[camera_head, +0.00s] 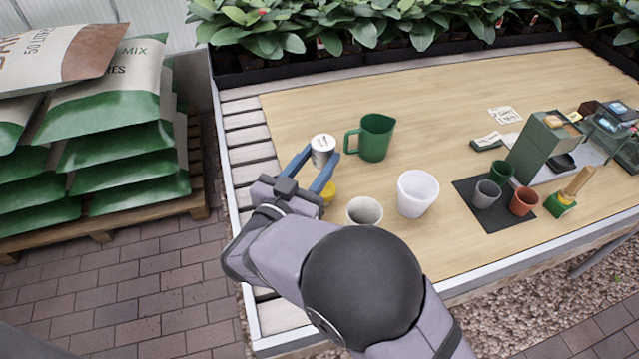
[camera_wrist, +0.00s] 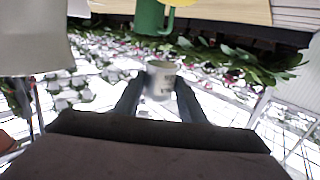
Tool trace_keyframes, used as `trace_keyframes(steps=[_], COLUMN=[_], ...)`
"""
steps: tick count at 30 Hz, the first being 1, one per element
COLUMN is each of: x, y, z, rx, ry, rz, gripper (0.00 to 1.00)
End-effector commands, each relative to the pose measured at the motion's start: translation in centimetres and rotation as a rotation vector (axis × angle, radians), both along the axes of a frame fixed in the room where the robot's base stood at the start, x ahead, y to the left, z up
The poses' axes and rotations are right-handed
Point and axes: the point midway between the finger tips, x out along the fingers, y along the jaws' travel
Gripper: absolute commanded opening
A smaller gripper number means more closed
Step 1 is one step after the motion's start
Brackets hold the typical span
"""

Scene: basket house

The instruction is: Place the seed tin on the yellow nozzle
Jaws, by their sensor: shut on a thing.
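The seed tin (camera_head: 323,146) is a small white cylinder with a light lid and dark print. My gripper (camera_head: 319,163) is shut on it, with one blue finger on each side, and holds it near the left edge of the bench. In the wrist view the tin (camera_wrist: 161,80) sits between my fingertips (camera_wrist: 159,93). The yellow nozzle (camera_head: 329,191) shows only in part beside my right finger, nearer the camera than the tin in the picture. My gripper hides the rest of it. A yellow bit also shows at the top edge of the wrist view (camera_wrist: 181,3).
A green jug (camera_head: 376,138) stands close right of the tin. A white pot (camera_head: 416,193) and a beige pot (camera_head: 364,210) stand right of my gripper. A dark mat (camera_head: 492,223) with small pots lies further right. The back left of the wooden board is clear.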

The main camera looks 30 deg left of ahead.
Motion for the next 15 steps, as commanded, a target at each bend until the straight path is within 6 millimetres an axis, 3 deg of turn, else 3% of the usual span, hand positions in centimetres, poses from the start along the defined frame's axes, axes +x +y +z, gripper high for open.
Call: trace_keyframes(steps=[6, 15], x=[0.0, 0.0], y=[0.0, 0.0], z=[-3.1, -3.9], rx=[-0.002, 0.000], ry=[-0.001, -0.001], rz=[-0.001, -0.001], gripper=[0.11, 0.11])
